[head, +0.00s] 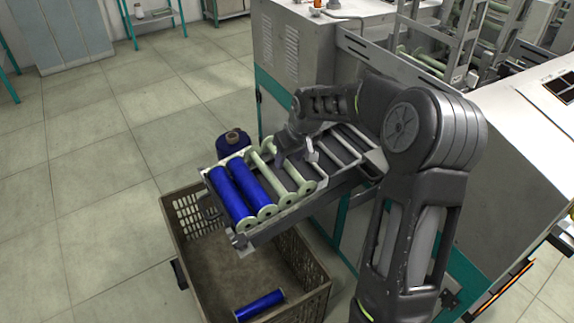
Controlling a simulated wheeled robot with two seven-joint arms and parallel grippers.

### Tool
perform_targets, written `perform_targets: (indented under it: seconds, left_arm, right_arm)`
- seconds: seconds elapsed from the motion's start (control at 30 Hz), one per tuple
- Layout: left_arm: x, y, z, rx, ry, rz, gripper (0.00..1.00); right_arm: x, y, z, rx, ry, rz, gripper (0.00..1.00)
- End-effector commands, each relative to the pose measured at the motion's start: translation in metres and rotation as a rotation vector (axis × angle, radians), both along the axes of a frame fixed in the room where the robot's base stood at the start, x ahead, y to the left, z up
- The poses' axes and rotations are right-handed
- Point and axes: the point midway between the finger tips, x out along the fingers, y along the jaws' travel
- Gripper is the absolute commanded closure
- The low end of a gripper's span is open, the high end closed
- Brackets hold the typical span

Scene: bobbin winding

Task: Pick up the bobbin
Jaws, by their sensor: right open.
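Two blue wound bobbins (230,199) (252,187) lie side by side at the near left end of a sloping tray (290,212). Pale, empty bobbins (262,170) lie beside them, farther up the tray. Another blue bobbin (259,305) lies on the floor of the crate below. My right gripper (297,157) points down over the pale bobbins, its fingers apart, with nothing seen between them. I cannot tell whether a finger touches a bobbin. My left gripper is not in view.
The brown plastic crate (186,254) stands under the tray's end and is mostly empty. A blue yarn package (233,144) stands behind the tray. The white and teal machine (300,52) fills the right side. Tiled floor at left is clear.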

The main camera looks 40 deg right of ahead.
Motion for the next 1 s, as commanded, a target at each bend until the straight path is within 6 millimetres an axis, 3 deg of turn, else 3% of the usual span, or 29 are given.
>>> perform_targets:
  seconds: [0.2,0.83,1.0]
  left_arm:
    - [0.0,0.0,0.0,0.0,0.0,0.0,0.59]
    - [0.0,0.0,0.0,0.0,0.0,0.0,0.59]
    - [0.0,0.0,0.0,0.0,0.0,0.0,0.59]
  right_arm:
    - [0.01,-0.002,-0.027,0.0,0.001,0.001,0.55]
    - [0.011,-0.002,-0.029,0.0,0.0,0.0,0.55]
    - [0.011,-0.002,-0.029,0.0,0.0,0.0,0.68]
